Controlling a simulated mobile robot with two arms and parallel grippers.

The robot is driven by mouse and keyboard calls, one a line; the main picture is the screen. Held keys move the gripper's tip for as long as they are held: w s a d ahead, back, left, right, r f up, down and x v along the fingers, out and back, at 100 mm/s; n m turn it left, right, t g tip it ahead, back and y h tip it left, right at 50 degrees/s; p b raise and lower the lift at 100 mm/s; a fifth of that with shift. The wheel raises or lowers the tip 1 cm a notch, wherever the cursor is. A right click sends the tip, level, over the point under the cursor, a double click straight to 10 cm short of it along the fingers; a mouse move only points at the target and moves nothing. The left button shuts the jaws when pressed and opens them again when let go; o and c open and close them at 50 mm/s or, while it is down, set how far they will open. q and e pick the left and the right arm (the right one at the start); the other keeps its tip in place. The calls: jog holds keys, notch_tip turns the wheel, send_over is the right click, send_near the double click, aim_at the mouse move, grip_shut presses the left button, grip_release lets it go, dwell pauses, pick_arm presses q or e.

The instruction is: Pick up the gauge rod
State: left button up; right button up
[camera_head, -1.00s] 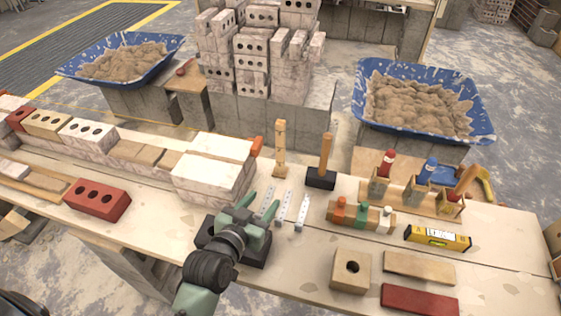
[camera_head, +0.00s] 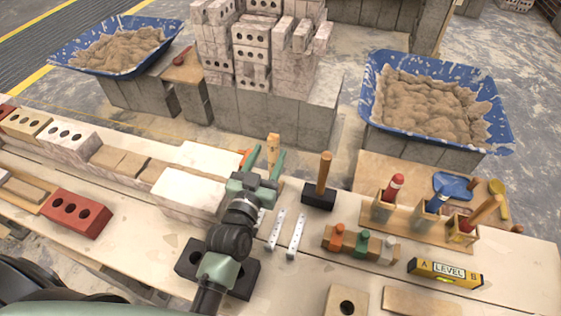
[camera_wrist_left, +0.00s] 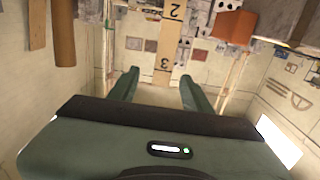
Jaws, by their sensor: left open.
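The gauge rod (camera_head: 273,146) is a light wooden strip standing upright at the bench's back edge. Its lower part is hidden behind my left gripper (camera_head: 268,162) in the head view. The left gripper is open, its two green fingers pointing at the rod. In the left wrist view the rod (camera_wrist_left: 169,42) shows dark numerals 2 and 3. It lies in line with the gap between the open fingers (camera_wrist_left: 158,92). Whether it is between the fingertips or just beyond them, I cannot tell. My right gripper is not in view.
White blocks (camera_head: 190,195) stand close left of the gripper. A mallet (camera_head: 320,190) stands to the right. Metal strips (camera_head: 286,233) lie in front on the bench. A rack of coloured-top pegs (camera_head: 360,244) and a yellow level (camera_head: 445,272) are further right.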

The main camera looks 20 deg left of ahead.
aim_at(272, 146)
pick_arm(q)
jog(key=shift+w, duration=1.5)
jog(key=shift+w+f, duration=0.1)
jog(key=shift+w, duration=0.6)
jog(key=w, duration=0.3)
jog(key=shift+w+f, duration=0.3)
jog(key=shift+f, duration=0.05)
jog(key=shift+w, duration=0.2)
grip_shut()
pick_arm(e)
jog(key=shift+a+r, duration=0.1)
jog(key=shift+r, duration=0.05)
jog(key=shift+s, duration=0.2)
